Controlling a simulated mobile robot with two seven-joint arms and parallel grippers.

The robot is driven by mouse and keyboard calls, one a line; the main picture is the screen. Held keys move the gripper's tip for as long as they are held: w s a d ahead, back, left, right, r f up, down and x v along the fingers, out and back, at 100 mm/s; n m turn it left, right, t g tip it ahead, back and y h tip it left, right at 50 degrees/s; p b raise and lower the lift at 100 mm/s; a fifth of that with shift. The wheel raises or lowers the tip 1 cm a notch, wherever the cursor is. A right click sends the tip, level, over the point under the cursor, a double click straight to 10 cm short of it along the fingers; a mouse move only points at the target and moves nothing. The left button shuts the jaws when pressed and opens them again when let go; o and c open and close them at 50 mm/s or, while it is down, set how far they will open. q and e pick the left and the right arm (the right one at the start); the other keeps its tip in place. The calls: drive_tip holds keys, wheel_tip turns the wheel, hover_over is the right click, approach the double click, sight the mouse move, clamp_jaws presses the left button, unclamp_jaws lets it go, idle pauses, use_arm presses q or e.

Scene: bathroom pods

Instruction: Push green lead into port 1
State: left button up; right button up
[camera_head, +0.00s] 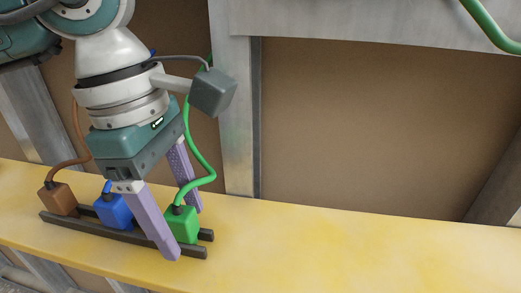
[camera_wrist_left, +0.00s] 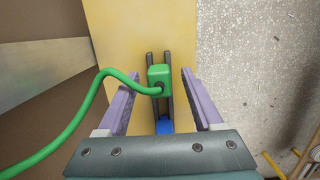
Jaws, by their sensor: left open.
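A green plug (camera_head: 185,226) on a green cable sits upright in a dark two-railed rack (camera_head: 192,251) on the yellow shelf. My left gripper (camera_head: 183,231) points down over it with one purple finger on the near side and one behind. In the left wrist view the green plug (camera_wrist_left: 159,75) lies between the open fingers (camera_wrist_left: 160,73), with a gap on each side. Its green cable (camera_wrist_left: 85,103) bends away to the left. I cannot make out port 1 in either view. My right gripper is not in view.
A blue plug (camera_head: 115,212) and a brown plug (camera_head: 58,200) stand in the same rack, left of the green one. The yellow shelf (camera_head: 360,251) is clear to the right. A grey upright (camera_head: 238,120) and brown panels stand behind. Another green cable stretch (camera_head: 486,23) hangs at top right.

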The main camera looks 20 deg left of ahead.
use_arm(q)
clamp_jaws()
idle(0.4)
